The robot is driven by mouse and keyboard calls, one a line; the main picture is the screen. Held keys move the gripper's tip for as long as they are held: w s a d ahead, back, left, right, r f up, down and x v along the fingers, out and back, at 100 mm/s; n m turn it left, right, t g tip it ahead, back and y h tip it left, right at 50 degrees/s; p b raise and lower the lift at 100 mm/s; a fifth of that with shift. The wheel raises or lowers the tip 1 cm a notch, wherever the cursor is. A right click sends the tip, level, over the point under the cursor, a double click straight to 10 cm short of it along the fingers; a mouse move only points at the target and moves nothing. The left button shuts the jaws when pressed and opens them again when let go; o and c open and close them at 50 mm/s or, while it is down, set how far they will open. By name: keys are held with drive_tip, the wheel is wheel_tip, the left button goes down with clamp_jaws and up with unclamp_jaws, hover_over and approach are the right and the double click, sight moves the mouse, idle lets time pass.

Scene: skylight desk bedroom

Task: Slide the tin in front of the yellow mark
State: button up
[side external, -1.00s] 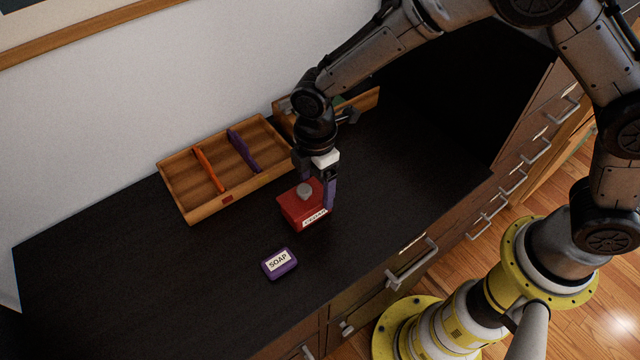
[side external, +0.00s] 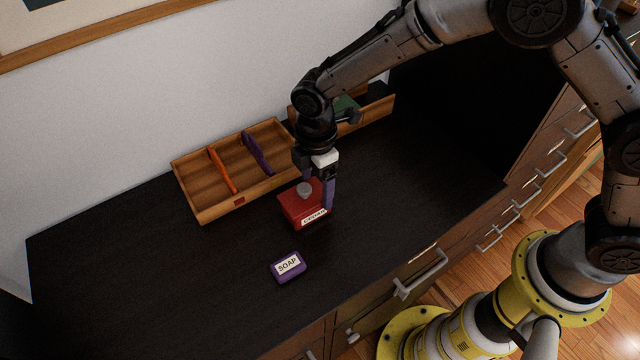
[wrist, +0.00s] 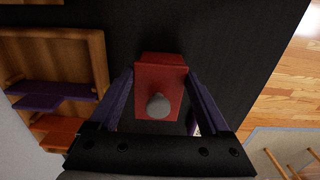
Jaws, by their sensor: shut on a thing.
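The tin is a red box (side external: 300,211) with a grey round knob on top and a white label on its front. It stands upright on the dark desk, and it also shows in the wrist view (wrist: 160,76). My gripper (side external: 317,195) points down with its purple fingers on either side of the tin, shut on it. In the wrist view my gripper (wrist: 158,88) has a finger along each side of the tin. I see no yellow mark in these frames.
The tray, with orange (side external: 222,171) and purple (side external: 258,154) dividers, stands behind and left of the tin. A purple soap bar (side external: 288,267) lies in front. A wooden box (side external: 377,111) with something green stands behind my wrist. The desk's left front is clear.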

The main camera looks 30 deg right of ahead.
drive_tip(key=shift+w+a, duration=0.25)
drive_tip(key=shift+w, duration=0.3)
drive_tip(key=shift+w+a, duration=0.3)
drive_tip(key=shift+w, duration=0.3)
drive_tip(key=shift+w+a, duration=0.25)
drive_tip(key=shift+w, duration=0.3)
drive_tip(key=shift+w+a, duration=0.25)
drive_tip(key=shift+w, duration=0.25)
